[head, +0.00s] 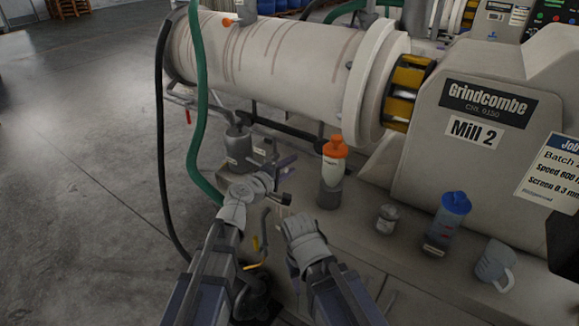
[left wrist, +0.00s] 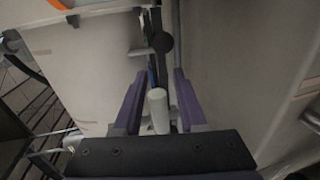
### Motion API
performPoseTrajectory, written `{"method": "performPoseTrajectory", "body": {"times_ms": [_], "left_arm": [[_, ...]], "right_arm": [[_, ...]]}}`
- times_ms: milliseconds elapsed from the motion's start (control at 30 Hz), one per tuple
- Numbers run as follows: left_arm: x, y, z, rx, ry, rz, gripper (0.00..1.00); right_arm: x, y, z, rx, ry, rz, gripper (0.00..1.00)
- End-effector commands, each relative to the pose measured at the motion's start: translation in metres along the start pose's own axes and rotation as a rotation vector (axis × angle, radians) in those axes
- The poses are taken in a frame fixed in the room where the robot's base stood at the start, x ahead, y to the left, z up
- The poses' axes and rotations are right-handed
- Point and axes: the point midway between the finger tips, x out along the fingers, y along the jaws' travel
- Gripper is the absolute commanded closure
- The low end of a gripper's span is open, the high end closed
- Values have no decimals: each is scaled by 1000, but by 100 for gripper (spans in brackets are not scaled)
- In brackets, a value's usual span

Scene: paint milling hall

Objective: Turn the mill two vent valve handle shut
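Mill 2 (head: 455,125) is a large beige machine with a pale horizontal cylinder (head: 270,50). A small yellow lever handle (head: 256,264) shows low between my forearms, and a small orange fitting (head: 229,21) sits on the cylinder's left end. I cannot tell which handle belongs to the vent valve. My left gripper (head: 284,180) is open, its purple fingers apart above the bench's left end. In the left wrist view its fingers (left wrist: 158,100) flank a white cylindrical piece (left wrist: 158,112); contact is unclear. My right gripper (head: 292,222) is lower right of it, its fingers hidden.
An orange-capped bottle (head: 332,175), a small jar (head: 387,219), a blue-capped bottle (head: 447,222) and a mug (head: 495,265) stand on the bench. A grey canister (head: 239,150) is behind my left gripper. A green hose (head: 196,100) and black hose (head: 161,130) hang at left. The left floor is clear.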

Motion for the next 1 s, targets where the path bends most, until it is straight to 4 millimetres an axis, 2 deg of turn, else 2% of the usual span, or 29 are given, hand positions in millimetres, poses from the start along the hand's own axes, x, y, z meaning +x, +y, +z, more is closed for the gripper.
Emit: {"method": "performPoseTrajectory", "body": {"times_ms": [67,333,467,567,900,1000], "left_arm": [[0,0,0,-1,0,0,49],[0,1,0,-2,1,1,49],[-7,1,0,-2,1,1,49],[-18,1,0,-3,1,1,49],[-71,1,1,-3,2,1,49],[-78,0,0,-2,1,1,49]], "right_arm": [[0,0,0,0,0,0,50],[0,0,0,0,0,0,50],[-2,0,0,0,0,0,50],[-4,0,0,0,0,0,50],[-15,1,1,0,0,0,50],[-16,2,1,0,0,0,50]]}}
